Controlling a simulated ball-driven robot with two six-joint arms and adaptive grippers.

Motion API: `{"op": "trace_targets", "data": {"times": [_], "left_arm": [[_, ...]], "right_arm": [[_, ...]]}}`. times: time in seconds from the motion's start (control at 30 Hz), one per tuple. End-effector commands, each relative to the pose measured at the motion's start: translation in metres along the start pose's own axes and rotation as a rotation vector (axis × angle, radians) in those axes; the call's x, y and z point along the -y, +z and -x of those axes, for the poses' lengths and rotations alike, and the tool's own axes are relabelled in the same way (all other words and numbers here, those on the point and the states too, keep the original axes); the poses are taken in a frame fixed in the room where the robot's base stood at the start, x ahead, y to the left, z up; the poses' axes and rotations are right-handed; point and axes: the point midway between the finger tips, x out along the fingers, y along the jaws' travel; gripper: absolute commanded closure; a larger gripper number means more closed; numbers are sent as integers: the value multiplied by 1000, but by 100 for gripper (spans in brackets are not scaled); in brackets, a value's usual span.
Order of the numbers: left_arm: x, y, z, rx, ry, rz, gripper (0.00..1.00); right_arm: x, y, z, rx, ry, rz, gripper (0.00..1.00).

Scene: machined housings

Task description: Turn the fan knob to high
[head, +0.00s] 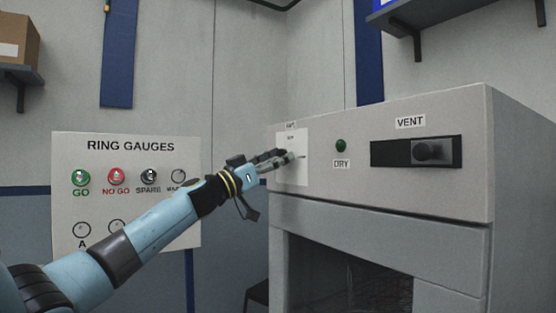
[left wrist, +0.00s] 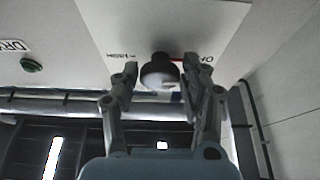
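The fan knob (left wrist: 160,71) is a round, light-topped knob with a dark part behind it, on a white plate (left wrist: 100,20) in the left wrist view. Upside-down lettering shows on both sides of it, and a red mark points toward the right-hand label. My left gripper (left wrist: 160,84) has one finger on each side of the knob, apart, with small gaps visible. In the head view my left gripper (head: 284,158) is at the white plate (head: 297,170) on the grey cabinet's front and hides the knob. My right gripper is not in view.
The grey cabinet (head: 460,190) has a green DRY lamp (head: 341,145) and a VENT slider (head: 428,151) right of the plate. Below is a dark windowed opening (head: 350,275). A RING GAUGES board (head: 125,215) stands left, behind my arm. A shelf (head: 440,15) hangs above right.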

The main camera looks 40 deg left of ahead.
Motion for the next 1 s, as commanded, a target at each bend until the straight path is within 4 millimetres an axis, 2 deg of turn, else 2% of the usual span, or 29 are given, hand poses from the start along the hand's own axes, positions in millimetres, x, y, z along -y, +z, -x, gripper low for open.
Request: {"op": "trace_targets", "data": {"times": [0.03, 0.27, 0.67, 1.0], "left_arm": [[0, 0, 0, 0, 0, 0, 64], [0, 0, 0, 0, -1, 0, 94], [2, -1, 0, 0, 27, -71, 94], [3, -2, 0, 0, 130, -319, 94]], "right_arm": [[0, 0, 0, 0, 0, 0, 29], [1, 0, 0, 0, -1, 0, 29], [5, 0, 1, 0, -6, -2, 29], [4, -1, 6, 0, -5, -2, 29]]}}
